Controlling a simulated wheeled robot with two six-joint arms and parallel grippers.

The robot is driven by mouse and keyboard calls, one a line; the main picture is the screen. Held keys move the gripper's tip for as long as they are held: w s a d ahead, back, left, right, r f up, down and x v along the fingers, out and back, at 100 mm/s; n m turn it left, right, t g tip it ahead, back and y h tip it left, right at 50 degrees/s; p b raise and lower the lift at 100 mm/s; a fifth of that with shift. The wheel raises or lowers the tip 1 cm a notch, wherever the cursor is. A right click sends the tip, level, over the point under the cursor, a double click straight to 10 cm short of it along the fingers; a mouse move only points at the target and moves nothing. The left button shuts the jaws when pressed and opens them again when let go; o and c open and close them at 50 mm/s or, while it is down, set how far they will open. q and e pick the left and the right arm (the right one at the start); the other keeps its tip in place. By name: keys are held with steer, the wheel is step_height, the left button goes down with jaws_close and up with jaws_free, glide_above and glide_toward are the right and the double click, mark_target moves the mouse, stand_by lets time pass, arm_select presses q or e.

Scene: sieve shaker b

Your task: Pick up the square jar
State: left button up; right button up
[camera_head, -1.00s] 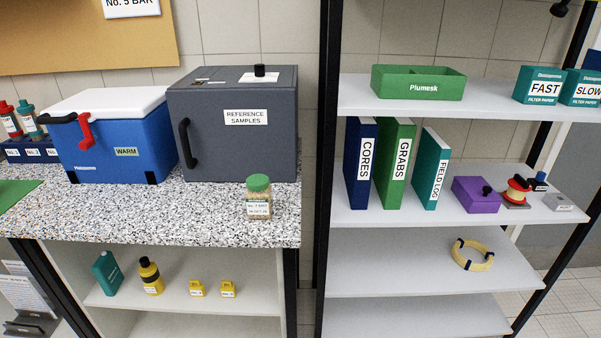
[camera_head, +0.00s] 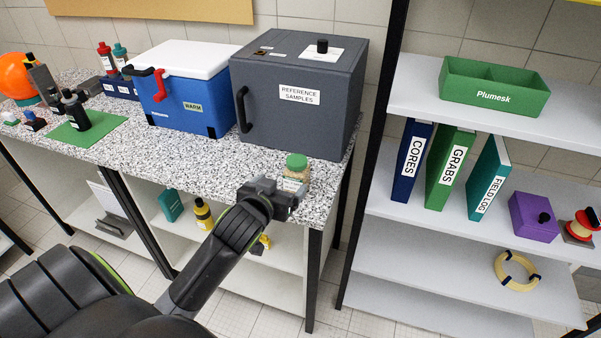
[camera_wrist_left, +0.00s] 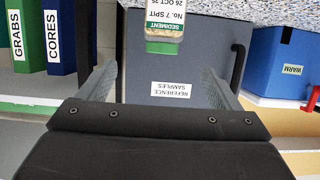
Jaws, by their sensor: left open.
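The square jar (camera_head: 296,170) has a green lid and pale contents, and stands upright at the front right corner of the speckled bench. My left gripper (camera_head: 280,191) is at the bench edge, just in front of the jar, and covers its lower part in the head view. In the left wrist view, which looks upside down, the jar (camera_wrist_left: 166,30) shows a white label and a green sediment band at the top edge. The open left fingers (camera_wrist_left: 160,78) are spread with the jar ahead, roughly between their lines; I see no contact. My right gripper is out of view.
A grey reference samples box (camera_head: 292,95) stands close behind the jar, with a blue cooler (camera_head: 180,105) to its left. A black rack post (camera_head: 372,150) and shelves with binders (camera_head: 448,170) stand to the right. Bare bench (camera_head: 190,158) lies left of the jar.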

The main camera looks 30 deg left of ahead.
mark_target(294, 170)
arm_select(q)
steer(key=p+x, duration=0.1)
steer(key=x, duration=0.8)
steer(key=shift+d, duration=0.15)
steer(key=shift+w+a+f+p, duration=0.2)
steer(key=shift+w+a+p, duration=0.1)
steer(key=shift+w+p, duration=0.2)
steer(key=x, duration=0.3)
steer(key=shift+a+f+p, duration=0.1)
steer(key=shift+a+p, duration=0.1)
steer(key=shift+p, duration=0.1)
steer(key=shift+w+f, duration=0.25)
steer(key=shift+w, duration=0.2)
steer(key=c, duration=1.4)
